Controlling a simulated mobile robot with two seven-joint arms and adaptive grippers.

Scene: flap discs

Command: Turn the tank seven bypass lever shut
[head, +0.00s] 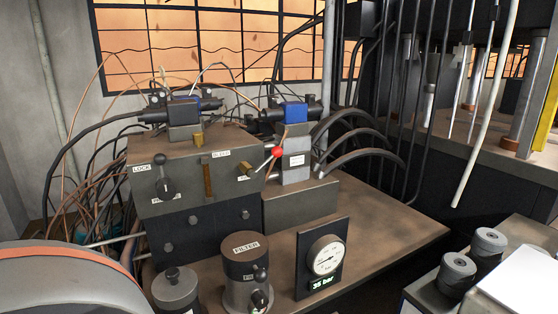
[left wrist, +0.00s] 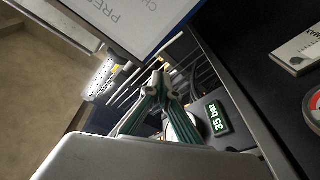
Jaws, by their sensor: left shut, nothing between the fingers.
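No label reading tank seven or bypass is legible, so I cannot tell which lever is the bypass lever. In the head view a red-knobbed lever (head: 276,153) slants up beside the grey valve block with the blue top. A black-knobbed lever (head: 163,177) stands upright on the manifold's front face, by a label reading LOCK. A small black lever (head: 261,284) sits on the front of the filter housing (head: 245,262). My left gripper (left wrist: 157,76) shows in the left wrist view, fingers together and empty, away from any lever. Neither gripper is in the head view.
The dark manifold block (head: 200,165) stands on a brown bench (head: 370,205) with hoses and wires behind. A gauge panel (head: 322,258) reading 35 bar stands at the front; its display (left wrist: 219,117) shows in the left wrist view. Bare bench lies to its right.

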